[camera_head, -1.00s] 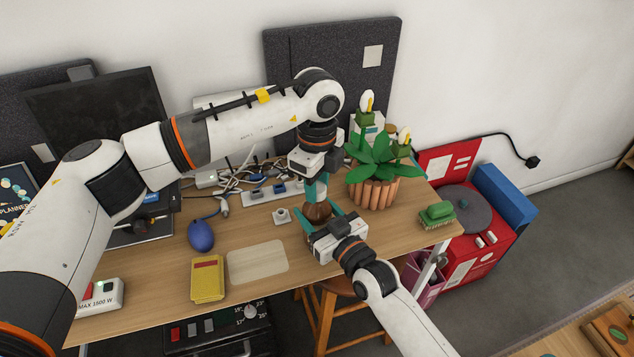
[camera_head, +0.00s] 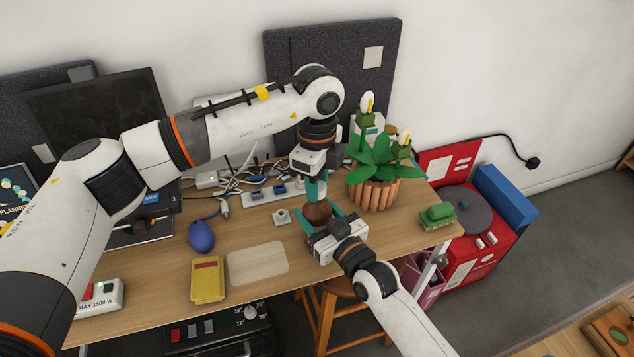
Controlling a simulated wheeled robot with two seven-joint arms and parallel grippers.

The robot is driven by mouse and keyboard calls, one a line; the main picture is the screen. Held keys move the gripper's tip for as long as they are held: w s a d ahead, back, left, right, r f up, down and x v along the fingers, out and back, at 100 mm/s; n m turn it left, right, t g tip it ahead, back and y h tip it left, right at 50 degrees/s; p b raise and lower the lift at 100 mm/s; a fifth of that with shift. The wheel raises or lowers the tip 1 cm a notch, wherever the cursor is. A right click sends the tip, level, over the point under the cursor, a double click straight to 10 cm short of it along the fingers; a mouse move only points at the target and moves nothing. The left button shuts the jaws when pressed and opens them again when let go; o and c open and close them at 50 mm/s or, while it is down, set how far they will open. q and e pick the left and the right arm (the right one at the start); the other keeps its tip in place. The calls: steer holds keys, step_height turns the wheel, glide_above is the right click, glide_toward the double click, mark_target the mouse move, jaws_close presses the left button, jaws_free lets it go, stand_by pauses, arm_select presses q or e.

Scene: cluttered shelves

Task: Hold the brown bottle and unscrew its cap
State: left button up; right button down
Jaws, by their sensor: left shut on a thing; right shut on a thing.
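The brown bottle (camera_head: 318,212) stands on the wooden table, near the front edge right of the middle. My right gripper (camera_head: 320,216) comes from the lower right, and its teal fingers are shut on the bottle's body from both sides. My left gripper (camera_head: 317,188) points straight down from above, its teal fingers shut at the bottle's top. The cap is hidden between the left fingers, so I cannot see how far it is turned.
A potted plant (camera_head: 373,190) stands close to the right of the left gripper. A power strip (camera_head: 272,192) and tangled cables lie behind and left. A pale mat (camera_head: 258,263) is bare.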

arm_select(q)
steer(key=shift+r, duration=0.8)
steer(key=shift+r, duration=2)
arm_select(e)
steer(key=shift+c, duration=2.2)
jaws_free()
arm_select(q)
steer(key=shift+f, duration=0.1)
arm_select(e)
steer(key=v, duration=1.2)
